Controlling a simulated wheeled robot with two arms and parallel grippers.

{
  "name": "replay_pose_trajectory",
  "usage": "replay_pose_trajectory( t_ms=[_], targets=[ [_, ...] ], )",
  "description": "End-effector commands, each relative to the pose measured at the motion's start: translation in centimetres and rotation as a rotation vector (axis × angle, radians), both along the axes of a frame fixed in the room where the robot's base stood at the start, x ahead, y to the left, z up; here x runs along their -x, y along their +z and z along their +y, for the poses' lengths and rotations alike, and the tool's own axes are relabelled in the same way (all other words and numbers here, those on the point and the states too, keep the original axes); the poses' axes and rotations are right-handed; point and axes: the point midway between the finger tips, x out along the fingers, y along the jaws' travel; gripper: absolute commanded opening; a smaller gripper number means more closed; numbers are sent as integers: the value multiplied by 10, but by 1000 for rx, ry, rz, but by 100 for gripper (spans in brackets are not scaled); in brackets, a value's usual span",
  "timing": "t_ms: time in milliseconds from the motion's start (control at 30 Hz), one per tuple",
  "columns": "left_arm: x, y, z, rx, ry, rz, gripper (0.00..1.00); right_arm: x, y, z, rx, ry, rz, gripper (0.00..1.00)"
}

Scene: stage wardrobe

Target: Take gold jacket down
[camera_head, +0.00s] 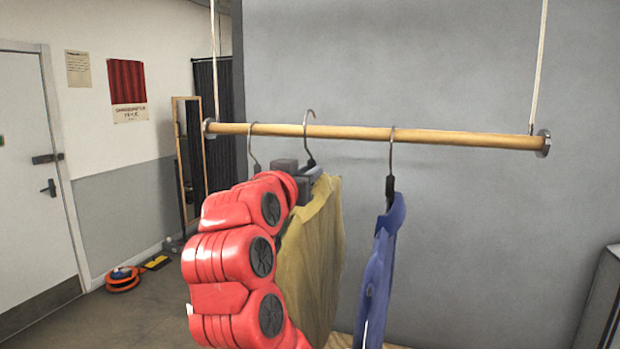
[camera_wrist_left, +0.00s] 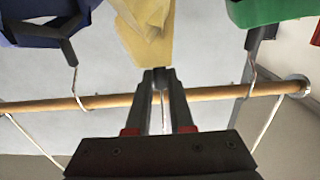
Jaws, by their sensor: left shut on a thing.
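The gold jacket (camera_head: 318,255) hangs on a hanger (camera_head: 306,140) at the wooden rail (camera_head: 350,132). The top of this hanger's hook stands clearly higher above the rail than the other hooks do. My left gripper (camera_head: 306,172) is shut at the neck of this hanger, just above the jacket's shoulders. In the left wrist view the shut fingers (camera_wrist_left: 159,76) meet at the top of the gold jacket (camera_wrist_left: 147,35), with the rail (camera_wrist_left: 215,95) behind them. My left arm hides part of the jacket. My right gripper is out of view.
A blue jacket (camera_head: 382,270) hangs right of the gold one, with a gap between. A green garment (camera_wrist_left: 270,10) hangs on the other side, mostly hidden by my arm in the head view. A grey wall (camera_head: 460,200) stands behind the rail.

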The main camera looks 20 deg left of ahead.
Motion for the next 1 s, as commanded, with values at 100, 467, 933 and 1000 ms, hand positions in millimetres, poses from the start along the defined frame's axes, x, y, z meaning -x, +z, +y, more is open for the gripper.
replay_pose_trajectory(
  t_ms=[100,467,933,1000],
  targets=[
    [7,0,0,-1,1,-5,0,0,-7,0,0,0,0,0],
    [25,1,1,0,0,-6,0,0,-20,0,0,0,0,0],
    [28,1,2,3,1,-5,0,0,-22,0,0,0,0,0],
    [30,0,3,6,0,-7,0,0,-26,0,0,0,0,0]
  ],
)
